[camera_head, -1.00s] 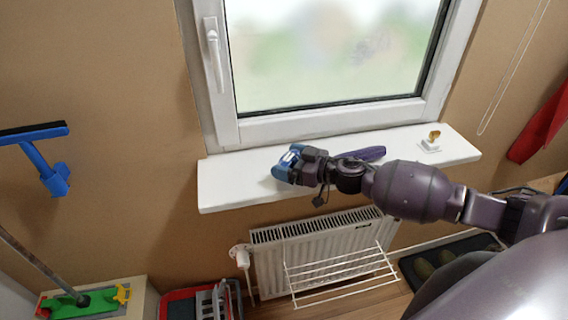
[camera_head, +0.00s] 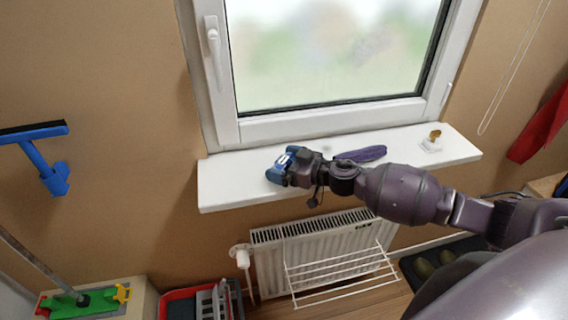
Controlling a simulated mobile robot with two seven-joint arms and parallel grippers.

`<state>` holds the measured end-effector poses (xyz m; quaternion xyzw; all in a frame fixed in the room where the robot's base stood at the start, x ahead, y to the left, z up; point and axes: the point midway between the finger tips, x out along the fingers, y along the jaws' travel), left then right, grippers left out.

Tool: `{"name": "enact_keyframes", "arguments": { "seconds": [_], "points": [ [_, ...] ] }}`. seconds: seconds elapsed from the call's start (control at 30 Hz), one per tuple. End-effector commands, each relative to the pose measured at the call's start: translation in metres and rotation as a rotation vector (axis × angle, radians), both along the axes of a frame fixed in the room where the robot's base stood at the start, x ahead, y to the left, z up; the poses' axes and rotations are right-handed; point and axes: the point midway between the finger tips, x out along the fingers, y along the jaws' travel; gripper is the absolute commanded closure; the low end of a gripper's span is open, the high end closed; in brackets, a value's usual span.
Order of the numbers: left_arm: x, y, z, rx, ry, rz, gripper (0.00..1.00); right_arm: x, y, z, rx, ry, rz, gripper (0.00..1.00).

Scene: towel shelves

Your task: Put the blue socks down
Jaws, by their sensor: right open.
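My right gripper (camera_head: 290,166) reaches in from the right and is low over the white windowsill (camera_head: 228,185), toward its left half. Its jaws are open. A small blue bundle with white patches, apparently the blue socks (camera_head: 273,175), is at the gripper's tip. The gripper partly hides it, and I cannot tell whether it still touches the fingers or rests fully on the sill. My left gripper is not in view.
A long purple item (camera_head: 362,154) lies on the sill behind my right arm. A small white-and-gold object (camera_head: 432,141) stands at the sill's right. The window (camera_head: 330,50) is behind, and a radiator (camera_head: 320,245) with a wire rack is below. The sill's left end is clear.

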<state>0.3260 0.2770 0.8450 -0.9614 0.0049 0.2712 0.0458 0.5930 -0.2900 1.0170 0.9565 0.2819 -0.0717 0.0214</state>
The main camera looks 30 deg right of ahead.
Motion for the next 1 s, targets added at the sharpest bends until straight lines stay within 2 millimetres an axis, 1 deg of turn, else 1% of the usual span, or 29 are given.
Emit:
{"name": "enact_keyframes", "arguments": {
  "seconds": [0.17, 0.6, 0.8, 1.0],
  "points": [
    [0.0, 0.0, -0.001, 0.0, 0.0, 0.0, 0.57, -0.017, -0.012, 0.001, -0.003, 0.002, -0.001, 0.0],
    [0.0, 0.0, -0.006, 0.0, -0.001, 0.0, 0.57, -0.076, -0.049, 0.012, -0.001, 0.002, 0.0, 0.0],
    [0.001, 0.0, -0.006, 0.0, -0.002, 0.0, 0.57, -0.092, -0.06, 0.016, 0.001, 0.0, -0.001, 0.0],
    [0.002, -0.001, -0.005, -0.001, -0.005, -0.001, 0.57, -0.099, -0.064, 0.018, 0.0, -0.001, 0.001, 0.0]
  ]
}}
